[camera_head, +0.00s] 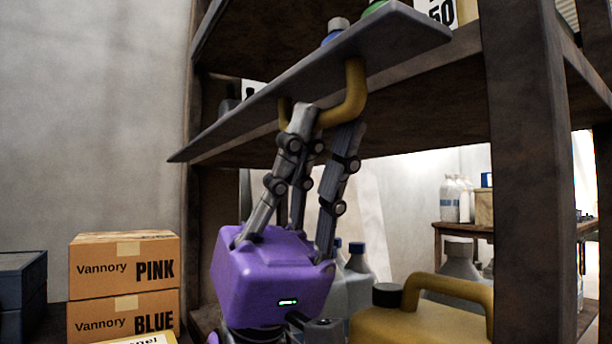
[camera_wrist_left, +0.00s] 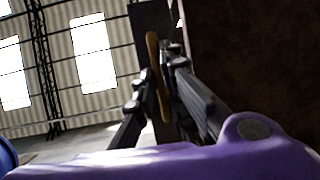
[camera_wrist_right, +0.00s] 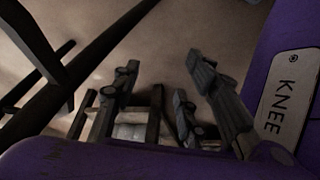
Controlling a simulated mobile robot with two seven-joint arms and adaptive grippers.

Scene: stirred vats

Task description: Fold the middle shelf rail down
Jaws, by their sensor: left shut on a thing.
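The middle shelf rail (camera_head: 225,132) is a long grey board along the front edge of the shelf, standing tilted in the head view. Its yellow U-shaped handle (camera_head: 356,88) hangs from its lower side. My left gripper (camera_head: 324,120), below the rail, is shut on the handle from underneath. The handle (camera_wrist_left: 153,50) also shows between the fingers in the left wrist view. The part of the handle behind the fingers is hidden. My right gripper (camera_wrist_right: 158,82) shows only in its own wrist view, with fingers apart and nothing between them.
Bottles with blue (camera_head: 338,25) and green caps stand behind the rail. A thick dark post (camera_head: 535,170) is at right. A yellow jug (camera_head: 425,322) and grey bottles stand below. Two cardboard boxes (camera_head: 124,262) are stacked at left. Open air lies left of the shelf.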

